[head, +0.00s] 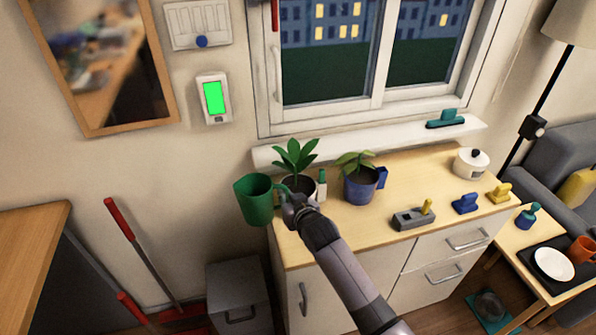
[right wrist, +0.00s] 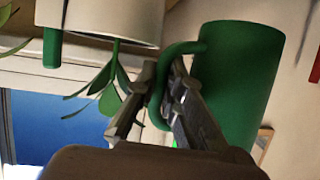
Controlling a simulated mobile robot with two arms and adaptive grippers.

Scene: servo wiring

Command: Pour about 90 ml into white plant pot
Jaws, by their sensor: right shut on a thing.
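A green jug (head: 256,201) is held near the left end of the cabinet, roughly upright. My right gripper (head: 292,203) is shut on its handle; the right wrist view shows the fingers (right wrist: 165,95) around the handle of the jug (right wrist: 238,80). The white plant pot (head: 307,197) stands on the cabinet top just right of the jug, with a leafy plant (head: 296,155) in dark soil. My gripper partly hides this pot. The pot (right wrist: 115,20) also shows in the right wrist view, apart from the jug. The jug's contents cannot be seen. My left gripper is not in view.
A blue pot (head: 360,190) with a plant stands right of the white pot, with a small white-and-green item (head: 322,184) between them. A window sill (head: 400,140) runs behind. A white lidded pot (head: 470,163) stands far right.

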